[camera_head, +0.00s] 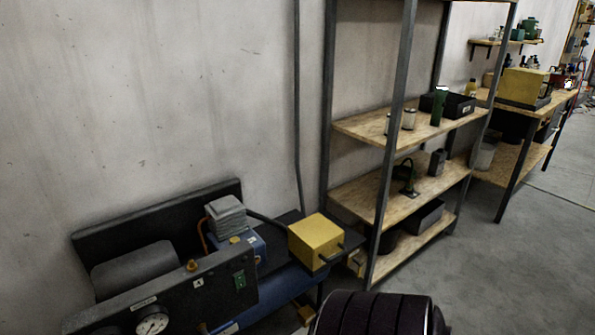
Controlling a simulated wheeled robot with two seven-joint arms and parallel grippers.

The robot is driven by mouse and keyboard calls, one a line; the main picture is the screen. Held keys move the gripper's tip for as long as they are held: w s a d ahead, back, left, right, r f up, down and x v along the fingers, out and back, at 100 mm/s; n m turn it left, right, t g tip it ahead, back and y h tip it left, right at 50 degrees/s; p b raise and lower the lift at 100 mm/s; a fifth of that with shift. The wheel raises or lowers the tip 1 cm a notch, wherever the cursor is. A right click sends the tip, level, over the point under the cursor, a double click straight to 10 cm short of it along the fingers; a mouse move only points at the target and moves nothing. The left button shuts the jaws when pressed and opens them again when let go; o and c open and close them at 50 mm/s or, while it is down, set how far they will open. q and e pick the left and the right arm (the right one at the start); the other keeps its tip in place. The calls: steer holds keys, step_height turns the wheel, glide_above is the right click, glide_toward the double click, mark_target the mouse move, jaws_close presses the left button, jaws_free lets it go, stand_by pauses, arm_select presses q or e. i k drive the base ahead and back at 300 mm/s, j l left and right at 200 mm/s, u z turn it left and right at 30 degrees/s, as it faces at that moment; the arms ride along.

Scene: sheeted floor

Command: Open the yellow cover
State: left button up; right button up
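A yellow box-shaped cover (317,238) sits at the right end of the dark machine in the lower middle of the head view. Its top face and two sides show, and it looks closed. A dark bar-like handle (330,259) sticks out low on its front right side. What is under the cover is hidden. Neither of my grippers is in view, so nothing is seen touching the cover.
The machine's dark panel (170,290) with a gauge (152,321) stands left of the cover. A metal-framed shelf unit (350,128) stands close to its right. Another yellow box (523,87) is on the far workbench. Grey floor (500,270) is open at the right.

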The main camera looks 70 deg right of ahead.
mark_target(316, 240)
steer(key=z, duration=2.4)
